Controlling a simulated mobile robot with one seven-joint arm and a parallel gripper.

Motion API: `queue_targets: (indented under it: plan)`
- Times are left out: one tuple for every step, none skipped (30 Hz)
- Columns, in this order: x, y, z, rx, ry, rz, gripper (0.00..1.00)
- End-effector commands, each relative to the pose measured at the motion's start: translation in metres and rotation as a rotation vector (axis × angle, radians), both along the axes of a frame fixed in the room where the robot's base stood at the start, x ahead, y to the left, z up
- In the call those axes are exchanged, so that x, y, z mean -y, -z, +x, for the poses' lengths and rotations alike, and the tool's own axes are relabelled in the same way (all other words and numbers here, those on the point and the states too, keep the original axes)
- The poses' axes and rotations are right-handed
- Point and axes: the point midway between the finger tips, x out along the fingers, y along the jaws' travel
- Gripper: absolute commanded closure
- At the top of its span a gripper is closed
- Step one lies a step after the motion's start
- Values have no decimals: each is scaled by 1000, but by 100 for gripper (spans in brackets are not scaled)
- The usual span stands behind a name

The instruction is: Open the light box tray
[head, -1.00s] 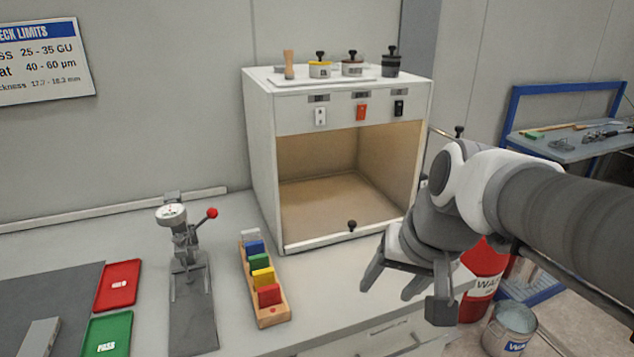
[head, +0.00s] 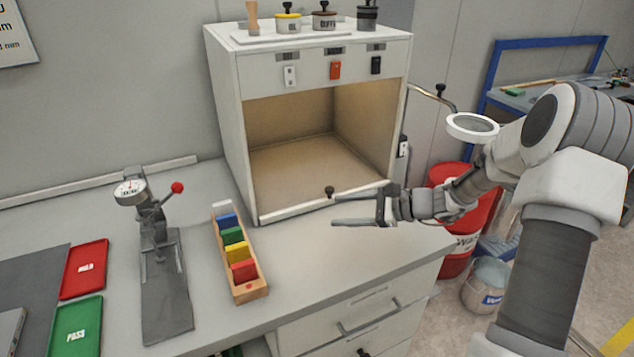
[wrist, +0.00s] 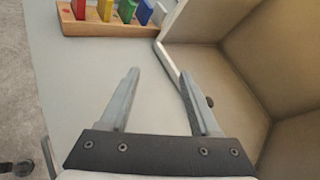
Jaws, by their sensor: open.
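The light box (head: 232,130) is a white cabinet on the counter with an open, tan-lined front. Its tray (head: 290,211) shows as a white front lip along the bottom of the opening, with a small dark knob (head: 329,191) on it. My gripper (head: 334,208) is open and empty, just in front of the lip and close to the knob. In the wrist view the fingers (wrist: 160,98) are spread above the counter; the knob (wrist: 210,101) shows beside the right finger, outside the gap. I cannot tell whether finger and knob touch.
A wooden rack of coloured cards (head: 240,268) stands left of the box. A dial gauge press (head: 160,240) and red (head: 85,268) and green trays (head: 78,327) lie further left. A red bin (head: 470,215) stands beyond the counter's right end. The counter before the box is clear.

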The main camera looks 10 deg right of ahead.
Motion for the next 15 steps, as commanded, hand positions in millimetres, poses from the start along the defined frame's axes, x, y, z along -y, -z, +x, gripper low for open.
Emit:
queue_targets:
  plan:
    - [12,11,10,-27,66,82,37]
    - [18,16,16,-39,104,128,37]
    - [27,22,24,-55,154,189,37]
    - [35,27,29,-66,192,232,37]
    - [41,31,34,-75,227,273,37]
    - [50,36,40,-86,270,325,37]
    - [57,40,43,-94,301,361,37]
    - [63,44,47,-100,329,393,37]
    - [71,49,51,-108,363,432,37]
    - [76,52,53,-113,386,459,37]
    - [80,54,55,-117,406,480,37]
    - [85,58,57,-121,428,505,37]
    - [89,59,58,-123,441,520,37]
    - [91,61,60,-125,452,532,37]
    - [93,62,61,-127,462,544,37]
